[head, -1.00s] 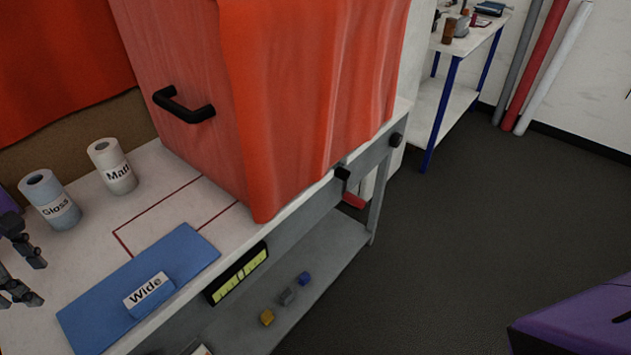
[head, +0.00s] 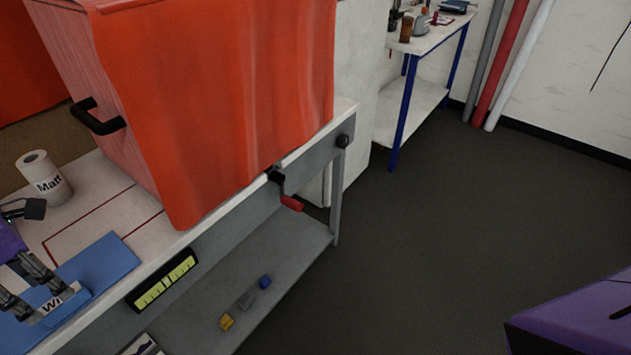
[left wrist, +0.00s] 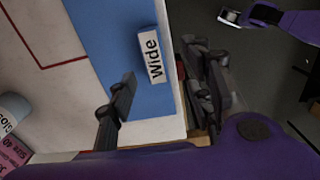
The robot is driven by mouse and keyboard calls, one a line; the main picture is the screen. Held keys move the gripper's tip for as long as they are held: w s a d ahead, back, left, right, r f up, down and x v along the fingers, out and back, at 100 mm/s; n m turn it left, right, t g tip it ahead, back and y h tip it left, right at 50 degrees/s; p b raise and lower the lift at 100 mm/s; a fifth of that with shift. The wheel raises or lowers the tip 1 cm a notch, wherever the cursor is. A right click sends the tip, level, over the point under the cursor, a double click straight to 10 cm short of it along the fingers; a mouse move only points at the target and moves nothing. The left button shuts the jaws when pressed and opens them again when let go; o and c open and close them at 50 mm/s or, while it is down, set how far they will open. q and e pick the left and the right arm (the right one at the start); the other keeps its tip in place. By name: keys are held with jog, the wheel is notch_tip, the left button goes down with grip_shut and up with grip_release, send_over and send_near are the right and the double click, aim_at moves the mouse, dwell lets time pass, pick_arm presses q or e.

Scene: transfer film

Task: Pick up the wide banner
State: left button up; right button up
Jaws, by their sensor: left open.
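The wide banner is a flat blue sheet (head: 112,258) on the white bench top, with a raised blue block marked "Wide" (head: 72,291) at its front edge. The sheet (left wrist: 100,40) and the white "Wide" label (left wrist: 153,57) also show in the left wrist view. My left gripper (head: 50,301) is open, its fingers close over the block and partly hiding the label in the head view. In the left wrist view its fingers (left wrist: 160,62) lie on either side of the block's near end; contact cannot be told. My right gripper (left wrist: 230,17) appears far off, its jaws unclear.
A box under a red cloth (head: 220,110) stands behind the sheet. A "Matt" roll (head: 45,178) stands at the left, and a "Gloss" roll (left wrist: 10,115) shows in the left wrist view. A red-handled crank (head: 291,203) juts from the bench front.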

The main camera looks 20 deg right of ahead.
aim_at(59, 299)
pick_arm(q)
jog(key=shift+a+f, duration=0.15)
jog(key=shift+f, duration=0.55)
jog(key=f, duration=0.2)
jog(key=w+f, duration=0.1)
jog(key=f, duration=0.2)
jog(key=shift+f+p, duration=0.3)
jog(key=shift+p, duration=0.1)
jog(key=shift+d, duration=0.2)
grip_shut()
